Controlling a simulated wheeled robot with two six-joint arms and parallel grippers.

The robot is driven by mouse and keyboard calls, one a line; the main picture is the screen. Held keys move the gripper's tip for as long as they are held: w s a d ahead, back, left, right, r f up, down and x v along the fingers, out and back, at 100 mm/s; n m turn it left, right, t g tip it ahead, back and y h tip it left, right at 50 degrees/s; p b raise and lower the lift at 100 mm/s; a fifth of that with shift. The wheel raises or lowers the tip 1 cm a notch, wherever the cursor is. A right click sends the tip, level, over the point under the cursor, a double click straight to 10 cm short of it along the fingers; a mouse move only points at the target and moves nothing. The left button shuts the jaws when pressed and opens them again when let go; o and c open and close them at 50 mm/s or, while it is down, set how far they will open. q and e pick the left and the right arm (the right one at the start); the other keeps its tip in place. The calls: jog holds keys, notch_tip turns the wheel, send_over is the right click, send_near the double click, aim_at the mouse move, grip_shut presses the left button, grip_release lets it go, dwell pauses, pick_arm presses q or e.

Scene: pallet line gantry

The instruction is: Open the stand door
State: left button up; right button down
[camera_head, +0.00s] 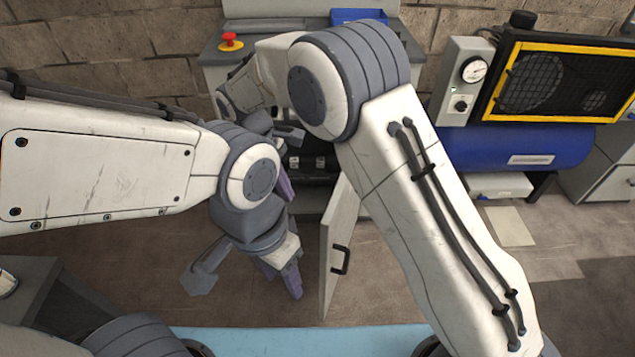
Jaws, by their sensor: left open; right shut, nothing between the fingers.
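The stand (212,52) is a grey cabinet against the brick wall, largely hidden by my arms. Its light grey door (338,225) is swung out toward me, showing a black handle (340,260) on its right face. The dark interior shows between my arms. My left gripper (281,278) is open, pointing down just left of the door's near edge, apart from the handle. My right gripper (285,186) is shut and empty near the stand's opening, left of the door; it is partly hidden by my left wrist.
A red emergency button (230,42) and a blue bin (358,16) sit on top of the stand. A blue compressor tank (515,146) with a yellow-framed guard (560,80) and gauge box stands at right. A dark bench (35,290) is at lower left. Floor right of the door is partly covered by my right arm.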

pick_arm(q)
jog(key=shift+r+p, duration=1.6)
jog(key=shift+r, duration=0.9)
pick_arm(e)
jog(key=d+f, duration=0.7)
jog(key=f, duration=0.2)
jog(key=shift+s+n+h, duration=0.15)
jog(key=shift+n+h, duration=0.25)
